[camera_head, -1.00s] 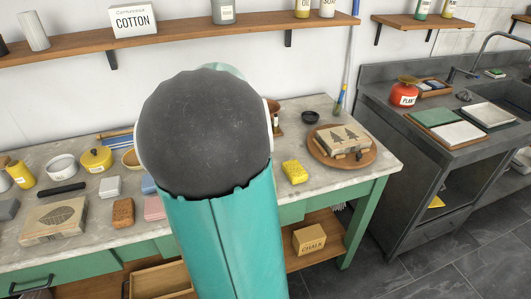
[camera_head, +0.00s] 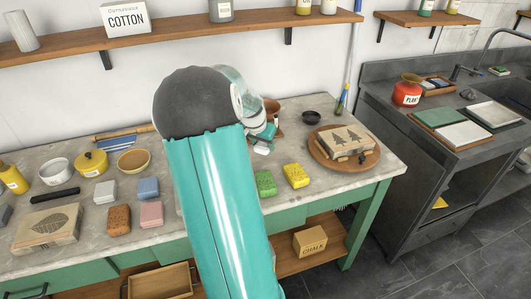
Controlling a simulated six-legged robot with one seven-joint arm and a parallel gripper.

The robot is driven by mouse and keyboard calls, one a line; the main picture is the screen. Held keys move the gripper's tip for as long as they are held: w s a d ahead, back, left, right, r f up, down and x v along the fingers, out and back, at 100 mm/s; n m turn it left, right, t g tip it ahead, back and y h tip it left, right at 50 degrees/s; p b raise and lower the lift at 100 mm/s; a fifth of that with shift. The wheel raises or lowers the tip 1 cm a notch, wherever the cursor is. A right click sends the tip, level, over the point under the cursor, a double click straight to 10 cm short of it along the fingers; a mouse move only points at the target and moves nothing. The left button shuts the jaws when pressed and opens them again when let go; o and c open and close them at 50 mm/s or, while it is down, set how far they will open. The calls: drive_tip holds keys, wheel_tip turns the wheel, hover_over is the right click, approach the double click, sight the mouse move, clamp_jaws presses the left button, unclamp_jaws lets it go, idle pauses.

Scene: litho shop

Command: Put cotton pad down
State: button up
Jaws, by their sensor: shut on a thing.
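My gripper (camera_head: 263,144) shows past my teal arm, low over the back part of the worktop. It is shut on a small white cotton pad (camera_head: 262,151), of which only a thin piece shows below the fingers. I cannot tell whether the pad touches the worktop (camera_head: 223,229). My arm hides the middle of the worktop.
A green sponge (camera_head: 265,183) and a yellow sponge (camera_head: 296,176) lie in front of my gripper. A round wooden board (camera_head: 316,155) bears a tree-print block (camera_head: 346,140) at right. A dark bowl (camera_head: 312,117) stands behind. Bowls and coloured blocks fill the left side.

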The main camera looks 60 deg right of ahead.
sight(262, 143)
drive_tip(key=d+f, duration=0.3)
drive_tip(key=shift+w+f, duration=0.25)
drive_tip(key=shift+f, duration=0.15)
drive_tip(key=shift+a+x, duration=0.2)
drive_tip(key=shift+x, duration=0.6)
drive_tip(key=shift+a+x, duration=0.15)
drive_tip(key=shift+x, duration=0.65)
drive_tip(key=shift+f, duration=0.25)
drive_tip(key=o, duration=0.9)
drive_tip(key=v, duration=1.2)
drive_tip(key=shift+a, duration=0.1)
